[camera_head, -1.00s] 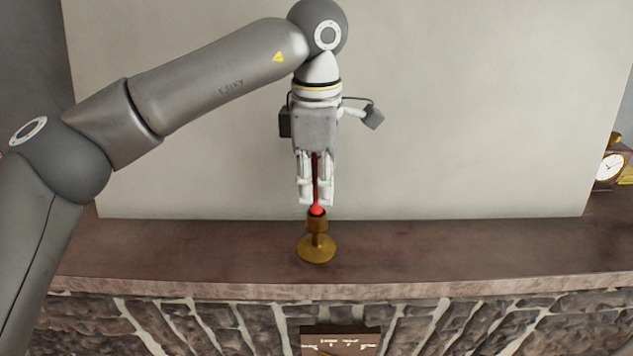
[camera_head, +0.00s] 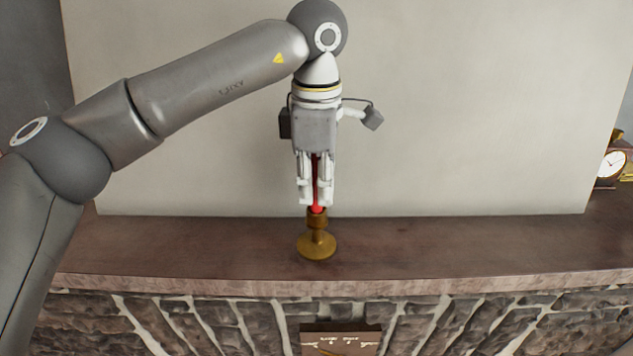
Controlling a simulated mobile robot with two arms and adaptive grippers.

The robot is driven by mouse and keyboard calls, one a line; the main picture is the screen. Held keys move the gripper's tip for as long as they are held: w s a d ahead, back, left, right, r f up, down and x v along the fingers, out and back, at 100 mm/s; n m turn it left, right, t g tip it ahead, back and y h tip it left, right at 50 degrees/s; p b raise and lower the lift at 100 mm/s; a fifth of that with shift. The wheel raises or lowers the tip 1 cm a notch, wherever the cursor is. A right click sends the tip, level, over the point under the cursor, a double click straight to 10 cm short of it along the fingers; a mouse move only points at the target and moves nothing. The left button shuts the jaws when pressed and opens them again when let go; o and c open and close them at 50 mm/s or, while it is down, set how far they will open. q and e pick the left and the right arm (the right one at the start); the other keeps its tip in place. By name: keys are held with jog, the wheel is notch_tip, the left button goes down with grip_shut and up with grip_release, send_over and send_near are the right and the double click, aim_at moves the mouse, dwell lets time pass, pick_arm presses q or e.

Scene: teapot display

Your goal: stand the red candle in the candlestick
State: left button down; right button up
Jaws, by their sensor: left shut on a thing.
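The red candle (camera_head: 317,209) is upright between the fingers of my left gripper (camera_head: 317,190), which is shut on it. Most of the candle is hidden by the fingers; a red strip shows between them and its lower end shows just below. The brass candlestick (camera_head: 317,243) stands upright on the mantel, directly under the gripper. The candle's lower end is at the candlestick's cup; I cannot tell how deep it sits inside. My right gripper is not in view.
The brown mantel shelf (camera_head: 180,245) is clear on both sides of the candlestick. A pale panel (camera_head: 480,110) stands behind it. A clock (camera_head: 610,167) is at the far right. A stone front (camera_head: 220,320) with a small plaque (camera_head: 342,341) lies below the shelf's edge.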

pick_arm(q)
jog(key=shift+f+b, duration=0.45)
jog(key=shift+f, duration=0.25)
dwell(0.5)
jog(key=c, duration=1.3)
grip_release()
jog(key=shift+c, duration=0.2)
notch_tip(320, 180, up, 12)
